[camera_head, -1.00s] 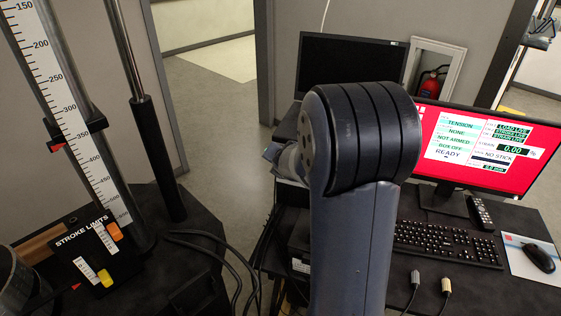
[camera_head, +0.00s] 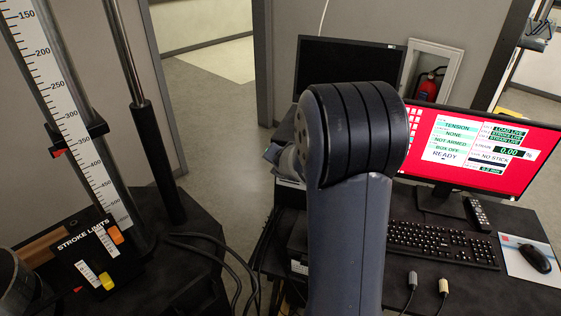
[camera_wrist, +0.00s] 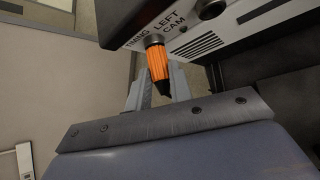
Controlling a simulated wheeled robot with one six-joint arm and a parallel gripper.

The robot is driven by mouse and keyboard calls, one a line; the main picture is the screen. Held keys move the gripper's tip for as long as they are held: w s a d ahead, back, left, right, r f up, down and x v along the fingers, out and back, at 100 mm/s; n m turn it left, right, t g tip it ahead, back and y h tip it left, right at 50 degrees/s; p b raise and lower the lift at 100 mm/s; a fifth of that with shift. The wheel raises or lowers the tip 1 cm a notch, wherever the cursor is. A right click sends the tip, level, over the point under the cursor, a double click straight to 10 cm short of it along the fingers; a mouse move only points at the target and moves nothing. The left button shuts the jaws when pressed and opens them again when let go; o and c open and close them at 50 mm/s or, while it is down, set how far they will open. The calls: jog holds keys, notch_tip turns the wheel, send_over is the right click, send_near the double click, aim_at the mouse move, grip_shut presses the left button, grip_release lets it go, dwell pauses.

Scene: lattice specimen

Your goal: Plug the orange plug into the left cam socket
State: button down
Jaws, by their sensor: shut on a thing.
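The orange plug (camera_wrist: 158,62) shows in the wrist view, with a grey collar at its far end and a dark tapered tail. My gripper (camera_wrist: 156,74) is shut on the plug, with one grey finger on each side of it. The plug's collar end is at the lower edge of a light panel (camera_wrist: 200,28) lettered "TIMING" and "LEFT CAM". The left cam socket itself is hidden, and I cannot tell whether the plug is inside it or just in front. In the head view my arm hides the gripper, plug and panel.
A desk in the head view holds a red-screened monitor (camera_head: 468,150), a keyboard (camera_head: 440,244) and a mouse (camera_head: 536,258). Two loose connectors (camera_head: 443,288) lie at its front. A machine with a scale (camera_head: 75,130) stands at left, with black cables (camera_head: 215,250) beside it.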

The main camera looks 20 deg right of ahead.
jog(key=shift+w+r, duration=0.1)
dwell(0.3)
jog(key=c, duration=1.2)
grip_release()
jog(key=shift+d, duration=0.1)
jog(key=shift+o, duration=0.5)
jog(key=o, duration=0.4)
jog(key=shift+p+v, duration=0.8)
jog(key=shift+v, duration=1.65)
